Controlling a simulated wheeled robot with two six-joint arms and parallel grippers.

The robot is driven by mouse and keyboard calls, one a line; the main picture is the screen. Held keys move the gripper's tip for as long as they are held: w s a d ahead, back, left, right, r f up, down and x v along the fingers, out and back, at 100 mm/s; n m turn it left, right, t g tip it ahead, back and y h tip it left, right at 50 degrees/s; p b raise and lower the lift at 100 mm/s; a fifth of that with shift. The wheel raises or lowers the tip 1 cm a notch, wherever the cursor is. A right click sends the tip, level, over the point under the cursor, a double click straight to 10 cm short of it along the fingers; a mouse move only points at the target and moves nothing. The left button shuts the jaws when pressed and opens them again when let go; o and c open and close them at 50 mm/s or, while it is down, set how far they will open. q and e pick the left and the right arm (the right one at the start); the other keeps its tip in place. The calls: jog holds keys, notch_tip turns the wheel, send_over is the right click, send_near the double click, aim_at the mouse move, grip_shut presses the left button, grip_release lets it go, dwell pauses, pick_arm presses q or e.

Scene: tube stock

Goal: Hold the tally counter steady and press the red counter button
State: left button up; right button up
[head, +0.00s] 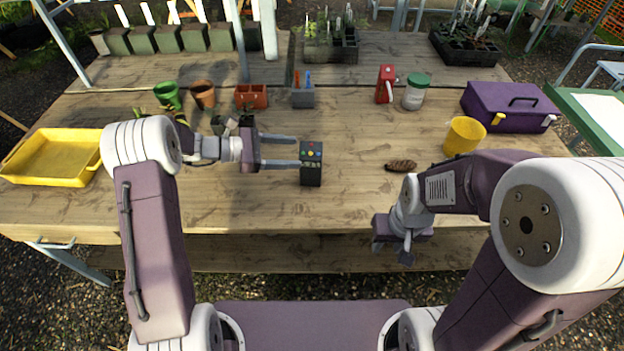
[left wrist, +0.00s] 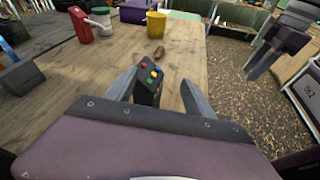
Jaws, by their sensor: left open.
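The tally counter (head: 311,170) is a small dark upright box on the wooden table, with several coloured buttons on its top. The red button shows on that top in the left wrist view (left wrist: 153,66). My left gripper (head: 298,152) is open, its two fingers reaching from the left to the counter. In the left wrist view the counter (left wrist: 147,93) stands between the spread fingers, and a gap shows beside the right one. My right gripper (head: 402,250) hangs in front of the table's front edge, pointing down, away from the counter. Its fingers are small and partly hidden.
A brown pine-cone-like object (head: 401,166) lies right of the counter, near a yellow cup (head: 464,136). A purple toolbox (head: 510,106), a red can (head: 385,84) and a jar (head: 415,93) stand behind. A yellow tray (head: 52,157) is at the left.

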aim_at(303, 176)
pick_arm(q)
jog(key=a+f+b, duration=0.1)
jog(key=f, duration=0.2)
jog(key=a+f+n, duration=0.1)
jog(key=f, duration=0.3)
jog(key=a+f+n+t+b, duration=0.1)
jog(key=f, duration=0.2)
jog(key=shift+w+a+f+b, duration=0.15)
jog(key=shift+a+f+b, duration=0.15)
jog(key=shift+a, duration=0.1)
jog(key=shift+a+f, duration=0.1)
jog(key=shift+a, duration=0.05)
jog(key=b+x, duration=0.3)
jog(key=x, duration=0.5)
jog(key=shift+w+f, duration=0.1)
jog(key=shift+x, duration=0.9)
pick_arm(e)
notch_tip(303, 176, down, 7)
pick_arm(q)
jog(key=shift+c, duration=0.3)
pick_arm(e)
jog(key=shift+s, duration=0.1)
pick_arm(q)
jog(key=c, duration=0.9)
pick_arm(e)
grip_shut()
